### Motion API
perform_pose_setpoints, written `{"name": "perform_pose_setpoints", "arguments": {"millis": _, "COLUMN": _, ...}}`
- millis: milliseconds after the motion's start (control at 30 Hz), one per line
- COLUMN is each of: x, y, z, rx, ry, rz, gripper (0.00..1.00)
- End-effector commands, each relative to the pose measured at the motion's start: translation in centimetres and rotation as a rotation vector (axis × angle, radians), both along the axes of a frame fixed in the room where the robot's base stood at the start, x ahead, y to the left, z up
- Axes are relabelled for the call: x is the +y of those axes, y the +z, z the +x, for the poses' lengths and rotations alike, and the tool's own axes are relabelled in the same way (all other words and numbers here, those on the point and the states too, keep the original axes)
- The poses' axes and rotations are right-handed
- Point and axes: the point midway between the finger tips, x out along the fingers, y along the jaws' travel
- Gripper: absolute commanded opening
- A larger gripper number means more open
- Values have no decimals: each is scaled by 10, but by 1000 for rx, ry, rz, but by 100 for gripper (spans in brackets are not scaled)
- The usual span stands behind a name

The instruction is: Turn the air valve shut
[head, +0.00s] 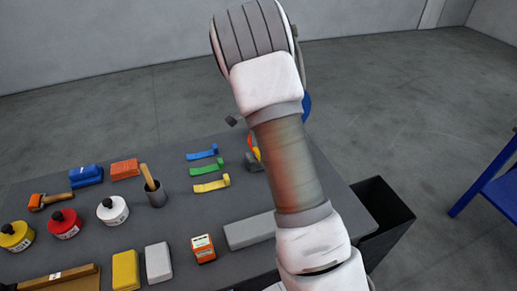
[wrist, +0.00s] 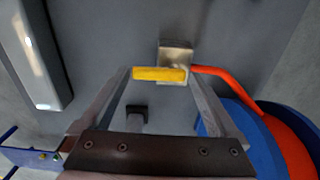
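The air valve shows in the wrist view as a metal block (wrist: 176,52) with a yellow lever handle (wrist: 158,74) across its front. An orange-red hose (wrist: 222,75) leaves its right side. My gripper (wrist: 160,76) is open, with one finger at each end of the yellow handle. The fingertips look close to the handle; whether they touch it I cannot tell. In the head view my arm covers my gripper and most of the valve area.
A blue reel (wrist: 228,148) with orange hose lies at the right in the wrist view. In the head view, blue, green and yellow levers (head: 211,186), bottles and blocks fill the grey table (head: 190,222). A black bin (head: 388,212) stands at its right edge.

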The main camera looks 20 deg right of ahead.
Motion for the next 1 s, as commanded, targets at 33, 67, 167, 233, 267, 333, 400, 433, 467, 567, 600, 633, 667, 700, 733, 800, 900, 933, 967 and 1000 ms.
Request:
{"name": "perform_pose_setpoints", "arguments": {"millis": 33, "x": 0, "y": 0, "z": 0, "rx": 0, "ry": 0, "rz": 0, "gripper": 100}}
{"name": "perform_pose_setpoints", "arguments": {"millis": 67, "x": 0, "y": 0, "z": 0, "rx": 1, "ry": 1, "rz": 0, "gripper": 100}}
{"name": "perform_pose_setpoints", "arguments": {"millis": 167, "x": 0, "y": -1, "z": -1, "rx": 2, "ry": 2, "rz": 0, "gripper": 100}}
{"name": "perform_pose_setpoints", "arguments": {"millis": 233, "x": 0, "y": 0, "z": -1, "rx": 2, "ry": 2, "rz": 0, "gripper": 100}}
{"name": "perform_pose_setpoints", "arguments": {"millis": 267, "x": 0, "y": 1, "z": -1, "rx": 2, "ry": 2, "rz": 0, "gripper": 100}}
{"name": "perform_pose_setpoints", "arguments": {"millis": 333, "x": 0, "y": 5, "z": 0, "rx": 1, "ry": 3, "rz": 0, "gripper": 100}}
{"name": "perform_pose_setpoints", "arguments": {"millis": 400, "x": 0, "y": 13, "z": 0, "rx": 0, "ry": 3, "rz": 0, "gripper": 100}}
{"name": "perform_pose_setpoints", "arguments": {"millis": 433, "x": 0, "y": 18, "z": 0, "rx": 0, "ry": 3, "rz": 0, "gripper": 100}}
{"name": "perform_pose_setpoints", "arguments": {"millis": 467, "x": 0, "y": 24, "z": 0, "rx": -1, "ry": 4, "rz": -1, "gripper": 100}}
{"name": "perform_pose_setpoints", "arguments": {"millis": 567, "x": 0, "y": 46, "z": 0, "rx": -3, "ry": 4, "rz": 0, "gripper": 100}}
{"name": "perform_pose_setpoints", "arguments": {"millis": 600, "x": 0, "y": 56, "z": 0, "rx": -3, "ry": 3, "rz": 0, "gripper": 100}}
{"name": "perform_pose_setpoints", "arguments": {"millis": 633, "x": 0, "y": 64, "z": 0, "rx": -4, "ry": 3, "rz": 0, "gripper": 100}}
{"name": "perform_pose_setpoints", "arguments": {"millis": 667, "x": 0, "y": 72, "z": 0, "rx": -3, "ry": 3, "rz": 0, "gripper": 100}}
{"name": "perform_pose_setpoints", "arguments": {"millis": 700, "x": 0, "y": 81, "z": 0, "rx": -2, "ry": 3, "rz": 0, "gripper": 100}}
{"name": "perform_pose_setpoints", "arguments": {"millis": 733, "x": 0, "y": 89, "z": 0, "rx": -4, "ry": 3, "rz": 0, "gripper": 100}}
{"name": "perform_pose_setpoints", "arguments": {"millis": 800, "x": 0, "y": 106, "z": 0, "rx": -3, "ry": 3, "rz": 0, "gripper": 100}}
{"name": "perform_pose_setpoints", "arguments": {"millis": 900, "x": 0, "y": 129, "z": 0, "rx": -3, "ry": 2, "rz": -1, "gripper": 100}}
{"name": "perform_pose_setpoints", "arguments": {"millis": 933, "x": 0, "y": 135, "z": 0, "rx": -2, "ry": 2, "rz": 0, "gripper": 100}}
{"name": "perform_pose_setpoints", "arguments": {"millis": 967, "x": 0, "y": 141, "z": 0, "rx": -3, "ry": 2, "rz": 0, "gripper": 100}}
{"name": "perform_pose_setpoints", "arguments": {"millis": 1000, "x": 0, "y": 148, "z": 0, "rx": -2, "ry": 2, "rz": 0, "gripper": 100}}
